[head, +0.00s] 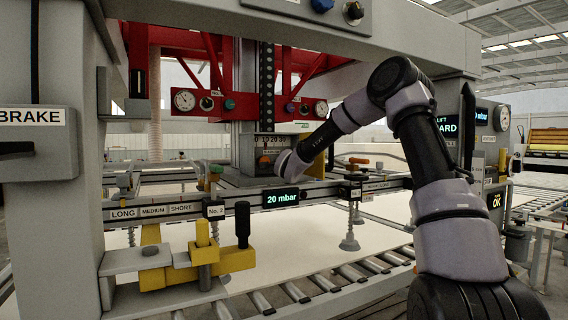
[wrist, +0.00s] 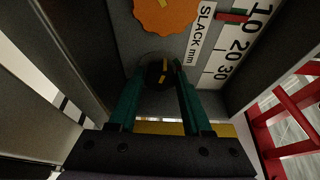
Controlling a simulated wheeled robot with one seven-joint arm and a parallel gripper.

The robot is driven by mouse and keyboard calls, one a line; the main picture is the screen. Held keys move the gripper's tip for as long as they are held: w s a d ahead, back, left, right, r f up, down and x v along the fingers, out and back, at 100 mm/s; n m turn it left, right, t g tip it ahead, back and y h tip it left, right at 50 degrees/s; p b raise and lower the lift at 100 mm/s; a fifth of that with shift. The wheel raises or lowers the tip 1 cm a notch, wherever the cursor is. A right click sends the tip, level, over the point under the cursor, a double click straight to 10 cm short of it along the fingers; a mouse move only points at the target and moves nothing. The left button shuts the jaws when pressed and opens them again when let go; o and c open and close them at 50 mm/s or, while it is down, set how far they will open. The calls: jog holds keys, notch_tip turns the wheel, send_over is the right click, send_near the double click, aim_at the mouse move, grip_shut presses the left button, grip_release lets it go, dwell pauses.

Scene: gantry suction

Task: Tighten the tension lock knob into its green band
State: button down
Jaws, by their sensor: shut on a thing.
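In the wrist view, a small round black knob (wrist: 161,70) with a yellow mark sits on a dark panel; it appears to be the tension lock knob. My gripper (wrist: 160,88) has its two green fingers closed on either side of this knob. No green band shows around the knob; it may be hidden by the fingers. In the head view, my arm reaches to the grey gantry box, and the knob is hidden there.
An orange scalloped knob (wrist: 166,14) sits just above the black one. A white slack scale (wrist: 235,42) with a red pointer (wrist: 232,17) near 10 is beside it. Grey walls flank the panel, and a red truss (wrist: 290,115) stands at right.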

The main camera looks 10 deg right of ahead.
jog(key=shift+r+m+g, duration=0.2)
jog(key=shift+m+g, duration=0.3)
jog(key=shift+m, duration=0.6)
jog(key=shift+m+g+y, duration=0.5)
jog(key=shift+m, duration=0.6)
jog(key=shift+c, duration=1.7)
grip_release()
jog(key=s+r, duration=0.2)
jog(key=s, duration=0.8)
jog(key=shift+s, duration=0.3)
